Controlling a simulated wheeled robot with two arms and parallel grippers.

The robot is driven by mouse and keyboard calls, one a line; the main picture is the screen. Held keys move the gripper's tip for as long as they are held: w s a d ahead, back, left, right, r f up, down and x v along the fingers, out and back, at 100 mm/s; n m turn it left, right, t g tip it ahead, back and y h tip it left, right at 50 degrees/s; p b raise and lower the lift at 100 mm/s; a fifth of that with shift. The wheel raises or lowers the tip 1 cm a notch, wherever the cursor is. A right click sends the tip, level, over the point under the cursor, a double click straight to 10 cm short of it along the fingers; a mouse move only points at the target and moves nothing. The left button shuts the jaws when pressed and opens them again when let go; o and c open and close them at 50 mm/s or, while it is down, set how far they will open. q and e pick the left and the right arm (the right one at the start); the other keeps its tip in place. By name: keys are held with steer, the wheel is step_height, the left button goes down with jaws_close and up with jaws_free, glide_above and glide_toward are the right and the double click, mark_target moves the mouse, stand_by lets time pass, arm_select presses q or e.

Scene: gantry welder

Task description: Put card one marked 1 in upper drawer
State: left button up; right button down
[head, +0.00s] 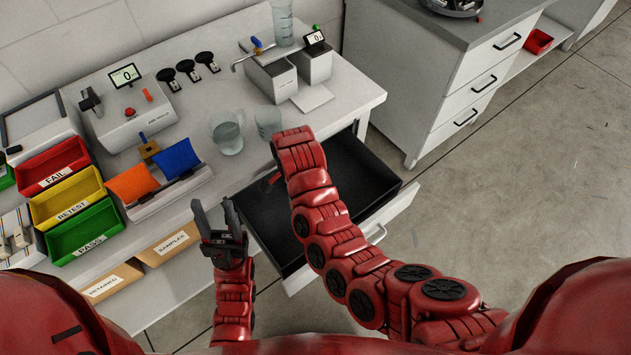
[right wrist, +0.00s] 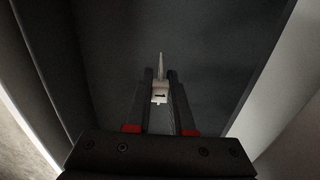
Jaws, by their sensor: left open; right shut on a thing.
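The card (right wrist: 159,96) is a small white piece with a dark mark, seen nearly edge-on in the right wrist view. My right gripper (right wrist: 160,82) is shut on it, between two dark fingers. The open drawer (head: 355,178) under the bench has a dark interior and a pale front. Its dark floor (right wrist: 105,45) and walls surround the card in the right wrist view. Whether the card touches the floor cannot be told. In the head view my right arm hides most of its gripper. My left gripper (head: 213,213) is open and empty, left of the drawer.
A beaker (head: 227,133) stands near the bench edge above the drawer. Green (head: 85,232), yellow (head: 68,197) and red (head: 52,166) bins stand at the left. A second cabinet (head: 450,75) stands at the upper right. The floor right of the drawer is clear.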

steer(key=w+d, duration=0.2)
steer(key=w+d+p, duration=0.1)
steer(key=w+d, duration=0.1)
steer(key=w+d+f, duration=0.1)
steer(key=w+d, duration=0.1)
steer(key=d, duration=0.1)
steer(key=shift+w, duration=0.1)
steer(key=shift+f+p, duration=0.4)
steer(key=shift+f, duration=1.35)
steer(key=shift+f+b, duration=0.25)
steer(key=shift+b, duration=0.05)
steer(key=c, duration=0.8)
jaws_free()
steer(key=shift+r, duration=0.1)
steer(key=shift+r, duration=0.15)
